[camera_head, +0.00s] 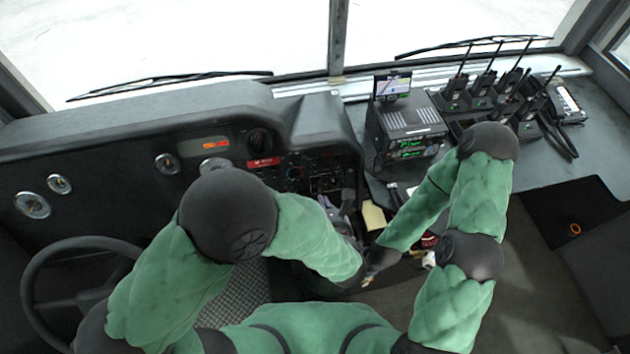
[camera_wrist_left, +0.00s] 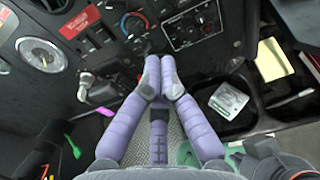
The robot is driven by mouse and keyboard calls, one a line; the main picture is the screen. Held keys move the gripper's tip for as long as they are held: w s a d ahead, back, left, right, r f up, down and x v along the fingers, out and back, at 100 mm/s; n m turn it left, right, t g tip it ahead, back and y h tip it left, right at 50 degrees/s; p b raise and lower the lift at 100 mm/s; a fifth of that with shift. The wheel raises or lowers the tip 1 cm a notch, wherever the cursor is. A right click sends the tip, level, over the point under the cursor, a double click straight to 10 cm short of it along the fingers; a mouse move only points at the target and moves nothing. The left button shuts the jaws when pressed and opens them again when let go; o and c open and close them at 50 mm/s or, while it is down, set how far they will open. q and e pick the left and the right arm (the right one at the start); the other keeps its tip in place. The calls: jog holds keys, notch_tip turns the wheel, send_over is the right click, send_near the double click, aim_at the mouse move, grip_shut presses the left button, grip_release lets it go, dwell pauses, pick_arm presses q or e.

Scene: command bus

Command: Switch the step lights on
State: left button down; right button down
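The dashboard switch panel (camera_head: 322,174) is right of the gauges in the head view. In the left wrist view a black plate with knobs and small toggles (camera_wrist_left: 193,26) is at the top, right of a round heater dial (camera_wrist_left: 136,25). I cannot read which switch is for the step lights or how it is set. My left gripper (camera_head: 345,200) is just below the panel; in its wrist view its purple fingers (camera_wrist_left: 159,65) are together with nothing between them, their tips just below the plate. My right gripper (camera_head: 376,268) is low beside the console, its fingers mostly hidden.
A steering wheel (camera_head: 78,285) is at the lower left. A radio unit (camera_head: 405,132) and several handheld radios (camera_head: 480,95) stand on the right ledge. A yellow pad (camera_wrist_left: 273,60) and a console tray (camera_wrist_left: 250,125) with a white-green card (camera_wrist_left: 228,101) lie right of my left fingers.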

aim_at(312, 173)
pick_arm(q)
jog(key=shift+w, duration=0.1)
jog(key=b+x, duration=0.4)
jog(key=x, duration=0.9)
jog(key=shift+f, duration=0.15)
jog(key=shift+w, duration=0.35)
jog(key=shift+w+a+f+b, duration=0.2)
jog(key=shift+f+b, duration=0.25)
jog(key=shift+b, duration=0.5)
jog(key=shift+r, duration=0.25)
